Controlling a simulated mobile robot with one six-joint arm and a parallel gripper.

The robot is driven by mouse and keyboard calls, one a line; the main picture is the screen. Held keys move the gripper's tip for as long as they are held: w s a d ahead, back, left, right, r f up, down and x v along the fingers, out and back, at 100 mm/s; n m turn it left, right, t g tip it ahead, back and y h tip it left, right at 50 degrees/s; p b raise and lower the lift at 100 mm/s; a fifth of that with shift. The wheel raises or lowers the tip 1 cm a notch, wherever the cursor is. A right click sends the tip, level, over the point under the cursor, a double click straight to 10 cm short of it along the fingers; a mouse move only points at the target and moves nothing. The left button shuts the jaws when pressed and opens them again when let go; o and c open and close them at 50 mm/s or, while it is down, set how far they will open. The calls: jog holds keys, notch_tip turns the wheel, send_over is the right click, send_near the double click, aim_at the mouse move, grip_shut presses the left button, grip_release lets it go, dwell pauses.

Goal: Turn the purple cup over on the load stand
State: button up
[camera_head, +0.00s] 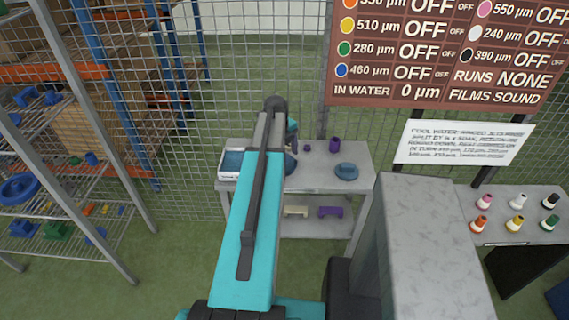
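A small dark purple cup (335,145) stands near the back of a grey two-level table (318,180). It is too small in the picture to tell whether its mouth is up or down. A smaller purple piece (307,148) lies to its left. No label shows which surface is the load stand. My teal arm reaches up the middle of the picture and covers part of the table. My gripper is hidden behind the arm, so I see neither its fingers nor anything in them.
On the table are a blue ring-like dish (346,171) and a white-rimmed tray (232,163). A cream piece (295,211) and a purple piece (330,212) sit on its lower shelf. Wire mesh stands behind. A side table (499,238) holds several coloured bottles. Racks stand left.

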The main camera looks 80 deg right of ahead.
aim_at(286, 171)
jog(key=shift+s+d+f+p, duration=0.1)
jog(key=shift+f+p, duration=0.5)
jog(key=shift+f, duration=0.6)
jog(key=shift+s+d+f+p, duration=0.1)
jog(key=shift+f+p, duration=0.5)
jog(key=shift+f, duration=0.55)
jog(key=c, duration=1)
jog(key=shift+r, duration=0.15)
jog(key=shift+r+b, duration=1.1)
jog(key=shift+r, duration=0.3)
jog(key=s+a+r+b, duration=0.1)
jog(key=s+a+b, duration=0.1)
jog(key=s+a, duration=0.2)
jog(key=s+a+r+b, duration=0.1)
jog(key=s+a+b, duration=0.2)
jog(key=a, duration=0.6)
jog(key=shift+s+a, duration=0.2)
jog(key=shift+s, duration=0.65)
